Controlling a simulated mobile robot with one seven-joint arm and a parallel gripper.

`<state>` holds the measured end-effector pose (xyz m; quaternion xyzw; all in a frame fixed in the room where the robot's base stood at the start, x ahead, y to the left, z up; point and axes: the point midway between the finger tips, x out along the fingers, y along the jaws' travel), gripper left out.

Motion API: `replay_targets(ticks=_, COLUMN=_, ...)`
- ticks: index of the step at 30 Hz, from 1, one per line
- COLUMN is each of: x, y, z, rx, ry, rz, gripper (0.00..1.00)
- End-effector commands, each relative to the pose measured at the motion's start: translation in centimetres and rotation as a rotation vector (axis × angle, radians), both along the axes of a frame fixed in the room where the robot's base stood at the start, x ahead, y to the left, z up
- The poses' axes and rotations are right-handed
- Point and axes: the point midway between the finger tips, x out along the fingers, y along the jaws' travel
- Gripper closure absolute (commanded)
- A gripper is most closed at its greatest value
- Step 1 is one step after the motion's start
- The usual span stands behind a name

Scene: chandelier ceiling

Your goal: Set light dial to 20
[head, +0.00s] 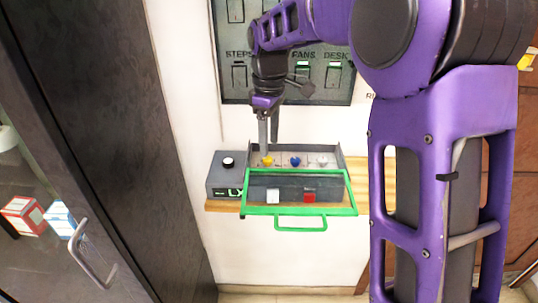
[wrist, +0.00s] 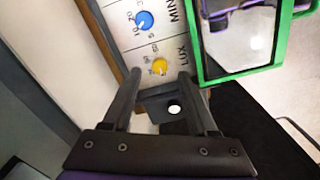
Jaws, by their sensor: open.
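The yellow dial (head: 267,161) sits at the left of a row of dials on a grey control box on the shelf. In the wrist view the yellow dial (wrist: 160,66) has "LUX" lettering beside it and small scale numbers around it; its exact setting is too small to read. My gripper (head: 268,148) points down at the yellow dial from above. In the wrist view my gripper (wrist: 160,76) is open, with the dial just beyond and between its fingertips. I cannot tell whether they touch it.
A blue dial (head: 295,161) and a pale dial (head: 322,161) sit to the right. A green-framed clear cover (head: 350,195) stands open in front of the dials. A labelled wall panel (head: 312,92) is behind; a dark cabinet door is left.

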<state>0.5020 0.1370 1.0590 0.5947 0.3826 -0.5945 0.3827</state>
Motion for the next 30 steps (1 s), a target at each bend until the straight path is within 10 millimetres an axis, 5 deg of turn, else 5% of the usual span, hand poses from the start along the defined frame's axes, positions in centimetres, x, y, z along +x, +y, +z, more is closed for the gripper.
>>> replay_targets(ticks=7, x=0.0, y=0.0, z=-3.4, rx=0.000, ry=0.001, rz=0.000, gripper=0.41)
replay_targets(ticks=19, x=0.0, y=0.0, z=-4.0, rx=0.000, ry=0.000, rz=0.000, gripper=0.43)
replay_targets(ticks=28, x=0.0, y=0.0, z=-4.0, rx=0.000, ry=0.000, rz=0.000, gripper=0.97)
replay_targets(ticks=30, x=0.0, y=0.0, z=-4.0, rx=0.000, ry=0.000, rz=0.000, gripper=1.00)
